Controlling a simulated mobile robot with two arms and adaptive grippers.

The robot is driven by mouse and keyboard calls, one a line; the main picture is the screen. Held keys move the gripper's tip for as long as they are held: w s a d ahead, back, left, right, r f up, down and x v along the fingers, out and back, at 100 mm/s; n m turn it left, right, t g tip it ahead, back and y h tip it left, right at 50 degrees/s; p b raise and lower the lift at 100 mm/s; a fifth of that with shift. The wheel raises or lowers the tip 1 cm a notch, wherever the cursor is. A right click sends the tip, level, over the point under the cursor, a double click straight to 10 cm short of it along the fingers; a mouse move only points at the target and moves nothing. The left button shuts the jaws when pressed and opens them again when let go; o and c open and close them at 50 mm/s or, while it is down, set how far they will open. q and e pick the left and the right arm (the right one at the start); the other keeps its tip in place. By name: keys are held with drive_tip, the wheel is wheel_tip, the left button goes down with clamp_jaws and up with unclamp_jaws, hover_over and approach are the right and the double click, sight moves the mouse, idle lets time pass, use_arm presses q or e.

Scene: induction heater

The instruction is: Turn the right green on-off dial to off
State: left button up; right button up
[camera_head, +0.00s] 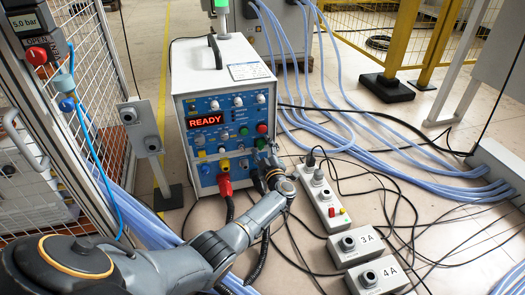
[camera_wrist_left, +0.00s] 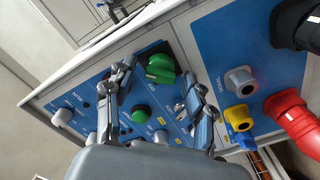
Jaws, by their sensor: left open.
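The heater box (camera_head: 225,75) has a blue control panel with dials, plugs and a red READY display (camera_head: 205,121). The right green dial (camera_head: 261,143) is near the panel's right edge. In the left wrist view, this larger green dial (camera_wrist_left: 160,68) shows between the fingertips. A second green dial (camera_wrist_left: 140,115) lies beside it. My left gripper (camera_head: 268,168) is open in front of the panel's lower right. In the left wrist view its fingers (camera_wrist_left: 158,80) stand apart on both sides of the dial. I cannot tell whether they touch it. My right gripper is not in view.
A red plug (camera_head: 225,184) sits low on the panel; it and a yellow plug (camera_wrist_left: 238,118) lie near the right finger. A power strip (camera_head: 322,195) and boxes marked 3A (camera_head: 355,246) and 4A (camera_head: 377,276) lie on the cable-strewn floor. A mesh fence (camera_head: 85,75) stands at left.

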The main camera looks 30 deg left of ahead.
use_arm(q)
drive_tip(key=shift+c, duration=0.4)
clamp_jaws()
